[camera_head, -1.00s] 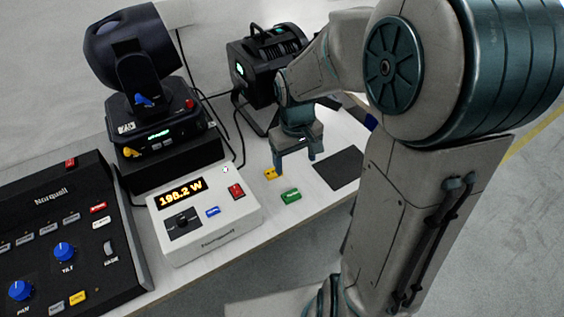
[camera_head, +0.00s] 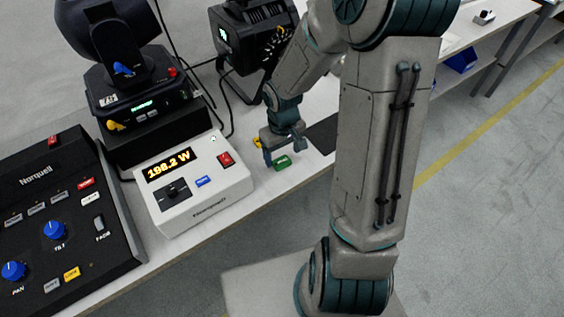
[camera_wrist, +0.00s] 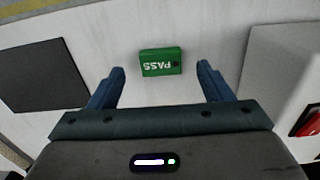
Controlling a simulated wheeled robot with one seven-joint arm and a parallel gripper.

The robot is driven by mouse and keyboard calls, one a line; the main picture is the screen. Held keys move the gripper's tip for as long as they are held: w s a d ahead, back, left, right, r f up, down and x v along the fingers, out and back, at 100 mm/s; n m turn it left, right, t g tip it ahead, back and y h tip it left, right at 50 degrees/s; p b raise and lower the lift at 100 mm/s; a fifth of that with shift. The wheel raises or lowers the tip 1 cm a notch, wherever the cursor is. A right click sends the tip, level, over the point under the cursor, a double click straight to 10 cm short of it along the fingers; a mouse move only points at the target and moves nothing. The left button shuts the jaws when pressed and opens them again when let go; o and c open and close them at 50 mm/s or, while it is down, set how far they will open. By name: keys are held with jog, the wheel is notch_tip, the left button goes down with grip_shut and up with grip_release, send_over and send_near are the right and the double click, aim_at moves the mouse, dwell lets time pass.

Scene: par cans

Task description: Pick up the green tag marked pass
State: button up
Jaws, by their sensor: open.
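The green tag (camera_head: 282,162) lies flat on the white tabletop, close to the front edge. In the wrist view the green tag (camera_wrist: 161,62) reads PASS upside down and sits just beyond the fingertips, between their lines. My gripper (camera_head: 280,148) is open and empty, just above and behind the tag. In the wrist view my gripper (camera_wrist: 161,72) shows its two blue fingers spread wider than the tag. A yellow tag (camera_head: 257,142) is partly hidden behind my gripper.
A white power meter (camera_head: 200,205) reading 198.2 W stands left of the tag. A black pad (camera_head: 322,136) lies to the right. A black lamp (camera_head: 250,45) stands behind my arm. A black console (camera_head: 60,230) is far left.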

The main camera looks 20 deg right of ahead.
aim_at(282, 163)
notch_tip(282, 163, down, 3)
jog(key=shift+f, duration=0.15)
jog(key=shift+c, duration=0.3)
jog(key=c, duration=1)
